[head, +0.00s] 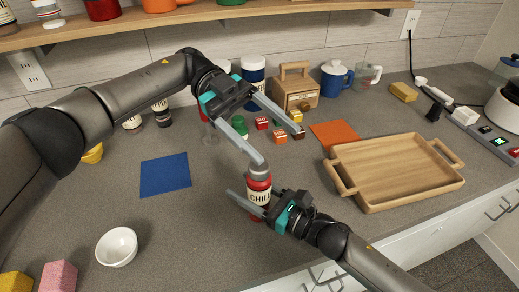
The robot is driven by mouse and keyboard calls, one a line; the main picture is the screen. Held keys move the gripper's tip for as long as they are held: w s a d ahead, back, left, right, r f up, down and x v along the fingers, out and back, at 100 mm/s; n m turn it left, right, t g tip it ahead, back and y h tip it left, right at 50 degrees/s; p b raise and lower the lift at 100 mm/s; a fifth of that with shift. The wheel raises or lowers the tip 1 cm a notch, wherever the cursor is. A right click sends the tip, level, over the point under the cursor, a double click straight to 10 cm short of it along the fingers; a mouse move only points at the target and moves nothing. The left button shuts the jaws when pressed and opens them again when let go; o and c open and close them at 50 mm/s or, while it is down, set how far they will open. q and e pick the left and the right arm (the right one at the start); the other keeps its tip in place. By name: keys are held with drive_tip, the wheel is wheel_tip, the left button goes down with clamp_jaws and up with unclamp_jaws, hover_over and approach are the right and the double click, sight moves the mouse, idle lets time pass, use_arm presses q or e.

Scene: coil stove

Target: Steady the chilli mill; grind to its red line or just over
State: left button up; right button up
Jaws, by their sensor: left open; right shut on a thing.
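The chilli mill (259,186) is a red jar with a cream label reading "CHILLI" and a grey top, upright near the counter's front edge. My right gripper (255,200) is shut on its body from the lower right, with one finger across the front of the label. My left gripper (280,150) is open, reaching from the upper left; one fingertip is at the mill's grey top and the other is apart, to the right. I cannot tell whether that fingertip touches the top. I cannot make out a red line.
A white bowl (117,250) stands at the lower left, near a pink block (59,277). A blue mat (165,175) lies left of the mill. A wooden tray (397,204) is to the right. Small spice boxes (262,123) and an orange mat (335,134) lie behind.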

sight(259, 170)
use_arm(q)
wheel_tip(259, 170, up, 4)
drive_tip(key=w+a+f+m+t+y, duration=0.1)
drive_tip(key=w+m+t+y, duration=0.1)
drive_tip(key=m+t+y, duration=1.2)
wheel_tip(259, 170, down, 11)
drive_tip(key=m+g+h, duration=0.2)
drive_tip(key=h, duration=0.1)
drive_tip(key=shift+w+a+f+m+g, duration=0.1)
drive_tip(key=shift+f+m+g, duration=0.05)
drive_tip(key=shift+m+g, duration=0.25)
drive_tip(key=shift+c, duration=0.3)
clamp_jaws()
drive_tip(key=shift+m, duration=0.3)
